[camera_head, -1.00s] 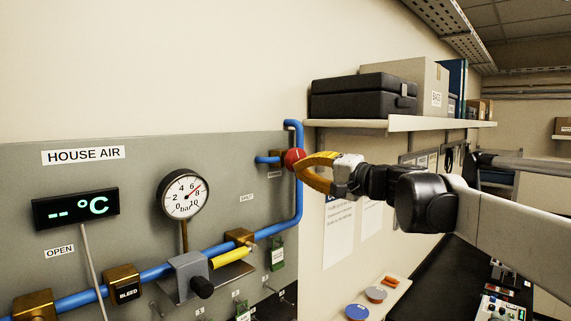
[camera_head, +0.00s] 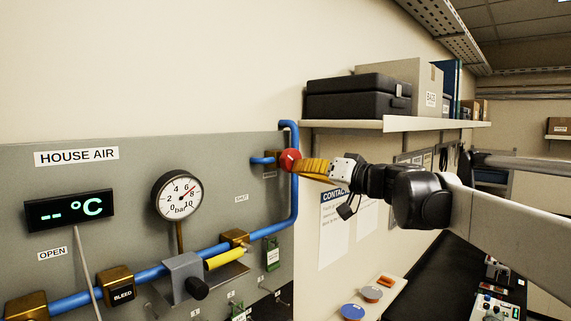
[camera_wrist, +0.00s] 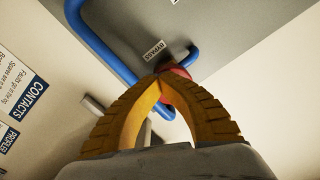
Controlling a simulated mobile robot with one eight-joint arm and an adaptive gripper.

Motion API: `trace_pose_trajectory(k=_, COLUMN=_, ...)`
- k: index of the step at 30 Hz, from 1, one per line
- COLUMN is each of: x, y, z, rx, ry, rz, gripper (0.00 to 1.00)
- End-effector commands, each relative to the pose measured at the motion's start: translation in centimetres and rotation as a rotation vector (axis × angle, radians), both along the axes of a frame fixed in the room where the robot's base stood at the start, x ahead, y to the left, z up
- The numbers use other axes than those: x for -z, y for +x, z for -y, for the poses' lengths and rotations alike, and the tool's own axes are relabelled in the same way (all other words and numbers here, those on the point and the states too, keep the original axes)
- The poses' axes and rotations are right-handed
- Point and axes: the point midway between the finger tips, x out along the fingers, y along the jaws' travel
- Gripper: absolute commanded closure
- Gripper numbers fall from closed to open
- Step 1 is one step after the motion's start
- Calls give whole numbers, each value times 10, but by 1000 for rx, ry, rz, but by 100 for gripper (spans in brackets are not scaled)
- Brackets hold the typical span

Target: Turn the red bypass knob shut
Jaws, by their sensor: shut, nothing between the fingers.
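The red bypass knob (camera_head: 289,160) sits on a brass valve body in the blue pipe, at the right side of the grey panel. A pale line shows on its face. In the wrist view the knob (camera_wrist: 177,71) is partly hidden behind my fingertips, beside the "BYPASS" label (camera_wrist: 154,50). My gripper (camera_head: 302,166) is at the knob's right side, with its yellow fingers seen edge-on. In the wrist view the fingertips of my gripper (camera_wrist: 160,79) meet and overlap the knob. The gripper is shut with nothing between the fingers; I cannot tell whether the tips touch the knob.
The blue pipe (camera_head: 296,190) bends close around the knob. A shelf (camera_head: 400,124) with a black case (camera_head: 358,97) and boxes is above my arm. A pressure gauge (camera_head: 178,196) and a yellow lever (camera_head: 224,258) are further left. The wall above the panel is clear.

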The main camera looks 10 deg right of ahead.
Motion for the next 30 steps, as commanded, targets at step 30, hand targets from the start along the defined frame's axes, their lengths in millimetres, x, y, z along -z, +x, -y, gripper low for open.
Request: trace_pose_trajectory(k=30, x=-8, y=5, z=7, rx=0, ry=-468, rz=339, gripper=100)
